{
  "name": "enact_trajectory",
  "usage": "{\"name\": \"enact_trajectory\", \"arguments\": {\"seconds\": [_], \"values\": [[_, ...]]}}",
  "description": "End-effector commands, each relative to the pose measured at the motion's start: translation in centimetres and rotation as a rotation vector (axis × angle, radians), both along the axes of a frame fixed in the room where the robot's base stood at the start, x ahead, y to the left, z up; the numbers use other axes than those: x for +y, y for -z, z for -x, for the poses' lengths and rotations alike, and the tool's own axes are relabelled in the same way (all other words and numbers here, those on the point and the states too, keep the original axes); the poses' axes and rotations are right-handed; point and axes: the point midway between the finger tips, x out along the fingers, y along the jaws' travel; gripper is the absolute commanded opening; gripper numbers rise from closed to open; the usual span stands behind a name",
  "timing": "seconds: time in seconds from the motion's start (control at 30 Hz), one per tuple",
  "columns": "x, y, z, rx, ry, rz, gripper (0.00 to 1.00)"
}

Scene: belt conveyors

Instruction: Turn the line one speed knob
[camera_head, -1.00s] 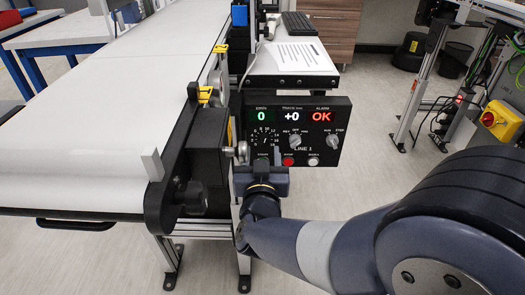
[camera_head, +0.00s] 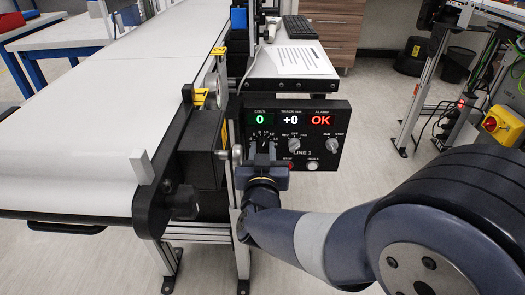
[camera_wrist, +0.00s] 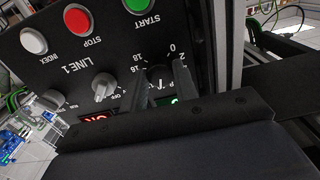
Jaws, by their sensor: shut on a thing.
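The black LINE 1 panel (camera_head: 328,155) hangs at the end of the conveyor, its displays reading 0, +0 and OK. The line one speed knob's numbered dial (camera_head: 264,133) is at the panel's left, its lower part hidden by my gripper (camera_head: 264,158). In the wrist view the panel (camera_wrist: 62,84) appears upside down. There my gripper's fingers (camera_wrist: 163,82) sit on either side of the speed knob (camera_wrist: 158,72), shut on it. The knob's pointer and exact angle are mostly hidden.
A second knob (camera_head: 294,143) and a third knob (camera_head: 331,145) sit to the right. A red stop button (camera_wrist: 78,20), green start button (camera_wrist: 135,5) and white index button (camera_wrist: 33,40) are close by. The conveyor belt (camera_head: 75,130) runs along the left.

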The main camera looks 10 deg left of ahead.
Motion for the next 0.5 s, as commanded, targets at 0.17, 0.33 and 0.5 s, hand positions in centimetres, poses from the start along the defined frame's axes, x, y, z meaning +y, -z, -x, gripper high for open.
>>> {"name": "enact_trajectory", "arguments": {"seconds": [0.17,0.33,0.5], "values": [[0.01,-0.01,0.01,0.0,0.0,0.002,0.05],[0.01,-0.12,0.0,-0.006,0.0,0.03,0.05],[0.01,-0.25,-0.03,-0.024,0.001,0.112,0.05]]}}
